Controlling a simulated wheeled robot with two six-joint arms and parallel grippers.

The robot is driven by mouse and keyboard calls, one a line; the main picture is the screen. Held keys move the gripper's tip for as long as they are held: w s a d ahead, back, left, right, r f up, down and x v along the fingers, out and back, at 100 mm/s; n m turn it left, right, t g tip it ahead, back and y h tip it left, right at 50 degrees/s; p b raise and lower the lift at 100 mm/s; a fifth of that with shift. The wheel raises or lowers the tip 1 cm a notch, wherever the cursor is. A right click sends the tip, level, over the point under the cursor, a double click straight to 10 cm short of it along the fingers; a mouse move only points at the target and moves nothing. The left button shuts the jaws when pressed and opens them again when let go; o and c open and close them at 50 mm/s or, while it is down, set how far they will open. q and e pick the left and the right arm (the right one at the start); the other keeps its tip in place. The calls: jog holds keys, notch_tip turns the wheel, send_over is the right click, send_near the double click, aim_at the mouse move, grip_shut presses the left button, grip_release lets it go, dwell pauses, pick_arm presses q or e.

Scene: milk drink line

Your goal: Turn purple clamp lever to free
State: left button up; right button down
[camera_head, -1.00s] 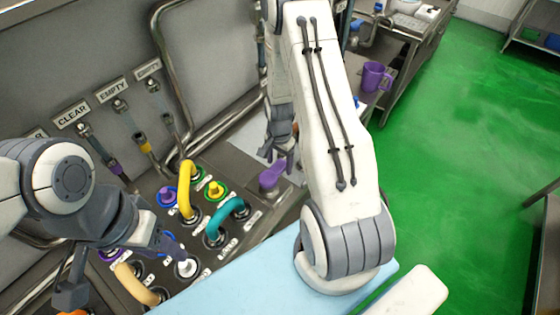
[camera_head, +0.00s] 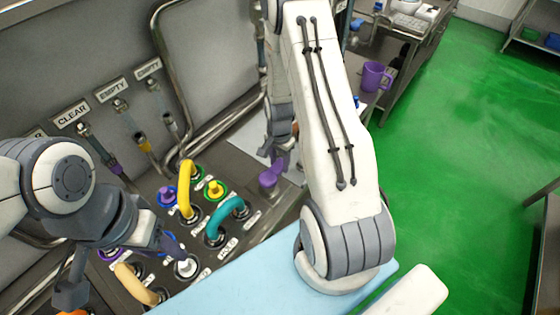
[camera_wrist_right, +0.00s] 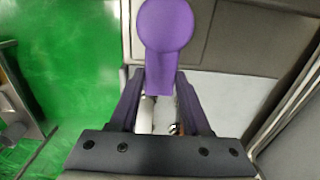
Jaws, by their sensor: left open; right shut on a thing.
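The purple clamp lever (camera_head: 270,179) sits at the right end of the fittings panel, its round end toward the lower left. In the right wrist view the lever (camera_wrist_right: 166,32) runs from its round end down between the two purple-padded fingers. My right gripper (camera_head: 282,150) is shut on the lever's arm; the forearm hides part of this in the head view. My left gripper (camera_head: 172,246) is open over the panel near a white-topped fitting (camera_head: 186,267); its fingers are partly hidden.
Steel pipes and labelled hoses line the wall behind. A purple jug (camera_head: 374,76) stands on the far table.

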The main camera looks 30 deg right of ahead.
jog(key=shift+w, duration=0.15)
dwell(0.7)
jog(key=shift+w+a+n+b, duration=0.1)
jog(key=shift+w+n+b, duration=0.3)
jog(key=shift+n, duration=0.4)
jog(key=n, duration=0.1)
jog(key=w+n, duration=0.1)
jog(key=shift+a+n+b, duration=0.3)
jog(key=shift+a+b, duration=0.05)
jog(key=shift+b, duration=0.05)
jog(key=n, duration=0.1)
jog(key=w+a+n+b, duration=0.1)
jog(key=n, duration=0.1)
jog(key=a+n, duration=0.1)
jog(key=shift+w+n, duration=0.25)
jog(key=shift+n, duration=0.05)
jog(key=a+n, duration=0.1)
jog(key=n, duration=0.1)
jog(key=a+n+b, duration=0.1)
jog(key=n, duration=0.1)
jog(key=shift+w, duration=0.35)
jog(key=shift+s+a+r+n+b, duration=0.1)
jog(key=shift+a+n+b, duration=0.4)
jog(key=shift+n, duration=0.8)
jog(key=shift+s+a+n+b, duration=0.15)
jog(key=shift+a+n, duration=0.55)
jog(key=shift+n, duration=0.6)
jog(key=shift+c, duration=1.8)
grip_release()
jog(key=shift+a, duration=0.1)
